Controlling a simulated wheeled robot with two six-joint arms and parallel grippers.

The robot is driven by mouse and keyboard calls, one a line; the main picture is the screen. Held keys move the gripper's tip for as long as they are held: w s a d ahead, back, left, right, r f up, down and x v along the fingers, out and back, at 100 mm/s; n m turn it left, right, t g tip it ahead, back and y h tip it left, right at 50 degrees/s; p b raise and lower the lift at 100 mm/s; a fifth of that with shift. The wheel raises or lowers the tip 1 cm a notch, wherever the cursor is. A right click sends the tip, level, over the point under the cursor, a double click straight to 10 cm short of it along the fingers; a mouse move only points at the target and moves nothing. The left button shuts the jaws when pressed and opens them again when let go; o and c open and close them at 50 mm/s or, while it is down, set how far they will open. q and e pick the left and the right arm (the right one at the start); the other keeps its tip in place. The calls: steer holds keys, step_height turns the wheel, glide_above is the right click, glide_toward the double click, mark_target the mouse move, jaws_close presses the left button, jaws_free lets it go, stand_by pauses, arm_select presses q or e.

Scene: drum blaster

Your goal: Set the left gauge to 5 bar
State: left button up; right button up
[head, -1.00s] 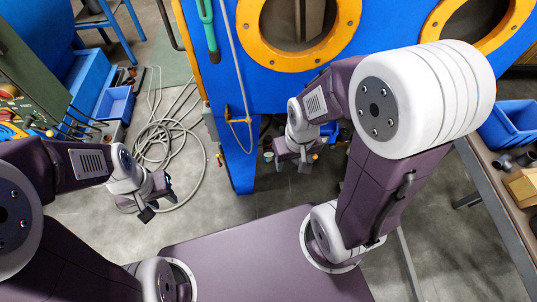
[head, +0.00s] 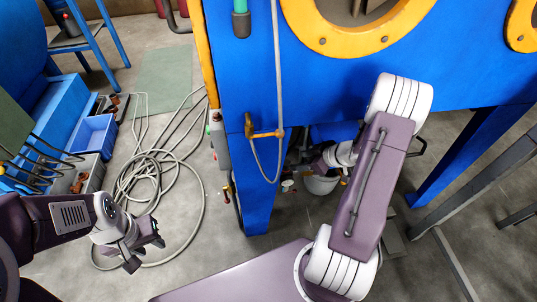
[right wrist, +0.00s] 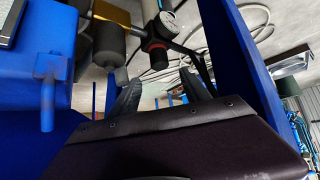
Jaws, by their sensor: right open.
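One round white-faced gauge (right wrist: 168,23) shows in the right wrist view, mounted on a black regulator with a red-ringed knob (right wrist: 158,58). I cannot tell whether it is the left gauge, and its reading is too small to make out. My right gripper (right wrist: 160,92) is open, its two dark fingers apart and empty, pointing toward the regulator with the knob beyond the gap. In the head view the right gripper is mostly hidden beside the blue leg. My left gripper (head: 146,250) is open and empty above the floor at the left.
The blue blaster cabinet (head: 350,80) has yellow-ringed openings and blue legs (head: 247,180). A brass valve (head: 264,133) and a hose hang on its front. Coiled hose (head: 150,175) lies on the floor. A blue bin (head: 92,138) stands at left.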

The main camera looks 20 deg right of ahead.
mark_target(287, 163)
steer(key=b+x, duration=0.4)
steer(key=x, duration=0.1)
steer(key=b+x, duration=0.2)
steer(key=shift+s+f+b, duration=0.25)
steer(key=shift+f+b, duration=0.15)
steer(key=shift+f, duration=0.05)
steer(key=shift+w+a+f+b, duration=0.2)
steer(key=shift+w+a+b, duration=0.1)
steer(key=shift+w, duration=0.2)
jaws_close()
